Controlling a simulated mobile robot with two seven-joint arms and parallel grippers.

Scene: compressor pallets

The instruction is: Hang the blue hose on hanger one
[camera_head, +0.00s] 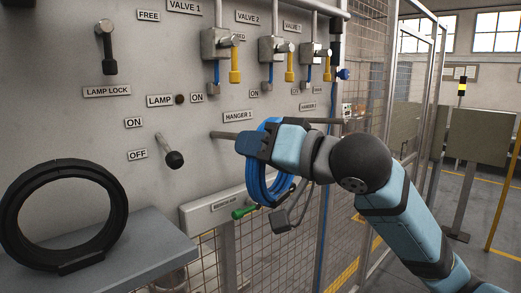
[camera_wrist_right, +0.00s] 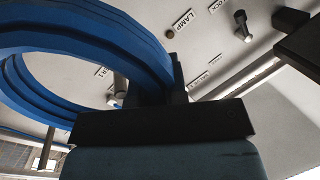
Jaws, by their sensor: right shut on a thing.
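The blue hose (camera_head: 258,185) is a coil hanging from my right gripper (camera_head: 248,144), which is shut on its upper part; the coil also fills the upper left of the right wrist view (camera_wrist_right: 95,28). Hanger one (camera_head: 224,135) is a grey peg sticking out of the panel under the HANGER 1 label (camera_head: 238,116). Its outer end runs behind my right gripper, so I cannot tell whether the coil is around the peg or beside it. My left gripper is not in view.
A second peg (camera_head: 325,120) sticks out right of hanger one. A lever with a black knob (camera_head: 173,158) is at left. A black ring (camera_head: 66,215) stands on a grey shelf (camera_head: 140,250). Yellow-handled valves (camera_head: 235,62) are above.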

